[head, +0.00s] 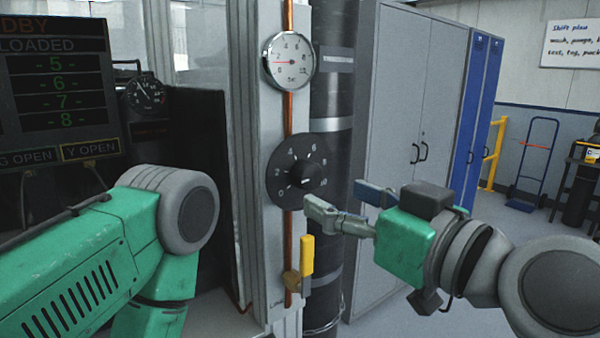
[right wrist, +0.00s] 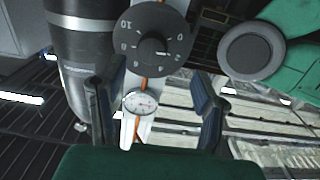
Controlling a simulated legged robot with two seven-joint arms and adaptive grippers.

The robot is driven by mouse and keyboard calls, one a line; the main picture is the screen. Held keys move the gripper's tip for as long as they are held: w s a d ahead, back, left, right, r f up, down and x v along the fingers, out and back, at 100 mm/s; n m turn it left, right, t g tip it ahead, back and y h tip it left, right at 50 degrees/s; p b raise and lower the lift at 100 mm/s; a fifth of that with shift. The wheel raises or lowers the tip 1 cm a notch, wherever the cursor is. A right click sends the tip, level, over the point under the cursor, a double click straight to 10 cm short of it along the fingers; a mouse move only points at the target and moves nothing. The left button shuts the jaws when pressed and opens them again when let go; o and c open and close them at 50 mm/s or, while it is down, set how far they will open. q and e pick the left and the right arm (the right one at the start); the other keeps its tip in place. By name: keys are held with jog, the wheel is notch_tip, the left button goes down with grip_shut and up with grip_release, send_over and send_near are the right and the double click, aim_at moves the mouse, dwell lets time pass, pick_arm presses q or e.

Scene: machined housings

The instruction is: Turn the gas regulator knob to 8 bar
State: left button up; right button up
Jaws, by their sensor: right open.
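The black regulator knob with its round numbered dial (head: 290,178) is on the grey post at centre. It also shows upside down at the top of the right wrist view (right wrist: 145,25). I cannot tell its pointer setting surely. A white round gauge (head: 288,60) above it has a red needle pointing left; it also shows in the right wrist view (right wrist: 141,103). My right gripper (head: 343,203) is open, empty and just lower right of the dial, apart from the knob. In the right wrist view its two fingers (right wrist: 153,100) are spread wide. My left gripper is out of view.
A yellow-handled valve (head: 307,254) sits below the dial on the copper pipe (head: 289,110). A dark cylinder (head: 333,100) stands right behind the post. Grey lockers (head: 405,100) are behind my right gripper. A dark display panel (head: 55,85) is at left.

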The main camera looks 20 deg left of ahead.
aim_at(313, 181)
jog(key=w+a, duration=0.1)
jog(key=w+p, duration=0.1)
jog(key=w, duration=0.1)
jog(key=w+a, duration=0.1)
jog(key=shift+w+a+r+p, duration=0.15)
jog(key=shift+w+a+p, duration=0.15)
jog(key=shift+w+a, duration=0.1)
jog(key=a, duration=0.3)
jog(key=shift+w, duration=0.35)
jog(key=shift+a+f, duration=0.2)
jog(key=shift+a, duration=0.25)
jog(key=shift+d, duration=0.4)
jog(key=c, duration=1)
jog(key=shift+w+d, duration=0.2)
jog(key=shift+d, duration=0.05)
jog(key=shift+c, duration=0.7)
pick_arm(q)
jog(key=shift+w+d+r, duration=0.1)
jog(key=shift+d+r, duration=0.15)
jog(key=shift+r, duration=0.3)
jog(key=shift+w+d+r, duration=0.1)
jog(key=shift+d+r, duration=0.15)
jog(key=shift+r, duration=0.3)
pick_arm(e)
jog(key=shift+s, duration=0.1)
